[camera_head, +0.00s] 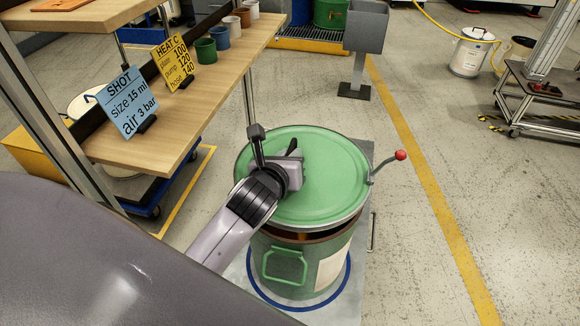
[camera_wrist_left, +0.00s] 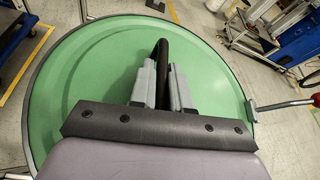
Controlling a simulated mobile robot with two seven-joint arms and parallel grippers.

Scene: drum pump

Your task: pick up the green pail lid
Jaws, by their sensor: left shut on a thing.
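The green pail lid (camera_head: 335,185) is a round disc over the green pail (camera_head: 260,262). A dark gap with a little orange shows between the lid's front edge and the pail's rim, so the lid sits a bit above the rim there. My left gripper (camera_head: 290,155) is over the left part of the lid, shut on its black handle. In the left wrist view the lid (camera_wrist_left: 90,90) fills much of the picture, and the handle (camera_wrist_left: 162,55) stands between the two grey fingers. My right gripper is not in view.
A lever with a red ball (camera_head: 400,155) sticks out at the lid's right. The pail stands inside a blue ring on a grey plate (camera_head: 345,310). A wooden shelf (camera_head: 130,150) with signs and cups is close on the left.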

